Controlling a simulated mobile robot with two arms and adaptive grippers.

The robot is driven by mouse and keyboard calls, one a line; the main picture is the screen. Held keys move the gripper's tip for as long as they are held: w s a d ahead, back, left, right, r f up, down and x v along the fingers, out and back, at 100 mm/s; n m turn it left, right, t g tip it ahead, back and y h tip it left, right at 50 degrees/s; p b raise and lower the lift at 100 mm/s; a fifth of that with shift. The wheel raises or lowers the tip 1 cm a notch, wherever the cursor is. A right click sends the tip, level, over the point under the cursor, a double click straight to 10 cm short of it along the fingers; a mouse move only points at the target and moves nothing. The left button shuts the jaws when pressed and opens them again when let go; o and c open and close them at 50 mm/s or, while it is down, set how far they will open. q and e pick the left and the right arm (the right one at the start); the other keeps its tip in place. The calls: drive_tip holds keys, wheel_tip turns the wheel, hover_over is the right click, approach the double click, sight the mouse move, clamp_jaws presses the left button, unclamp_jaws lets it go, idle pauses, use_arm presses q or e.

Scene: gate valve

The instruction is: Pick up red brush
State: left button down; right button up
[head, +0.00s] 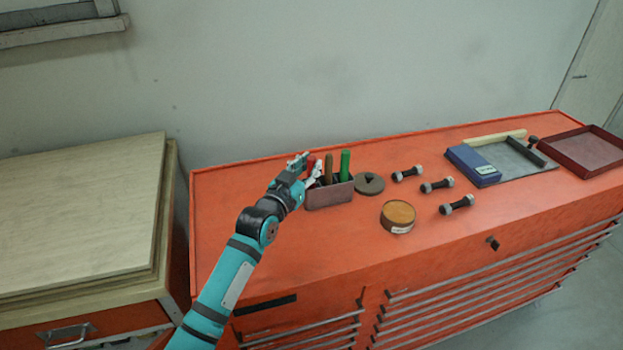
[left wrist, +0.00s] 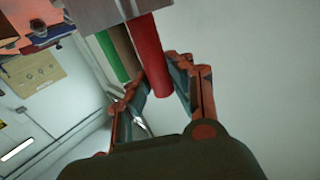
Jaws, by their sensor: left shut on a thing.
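The red brush (left wrist: 148,58) shows in the left wrist view as a red handle rising from its holder between my left gripper's fingers (left wrist: 165,85). In the head view only a little of the red brush (head: 311,163) shows beside my left gripper (head: 300,165). My left gripper is shut on the red handle. The brush's lower end is hidden in the holder box (head: 330,195), which stands on the orange cabinet top. My right gripper is in neither view.
A brown handle (head: 328,170) and a green handle (head: 345,165) stand close by in the same box. A grey disc (head: 369,184), a round tin (head: 398,215) and several bolts (head: 437,185) lie to the right. The cabinet's front left top (head: 300,260) is clear.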

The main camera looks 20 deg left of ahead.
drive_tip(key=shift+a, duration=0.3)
use_arm(q)
drive_tip(key=shift+r, duration=0.25)
wheel_tip(320, 180, up, 8)
drive_tip(key=shift+r+b, duration=0.25)
drive_tip(key=shift+b, duration=0.65)
drive_tip(key=shift+r, duration=0.55)
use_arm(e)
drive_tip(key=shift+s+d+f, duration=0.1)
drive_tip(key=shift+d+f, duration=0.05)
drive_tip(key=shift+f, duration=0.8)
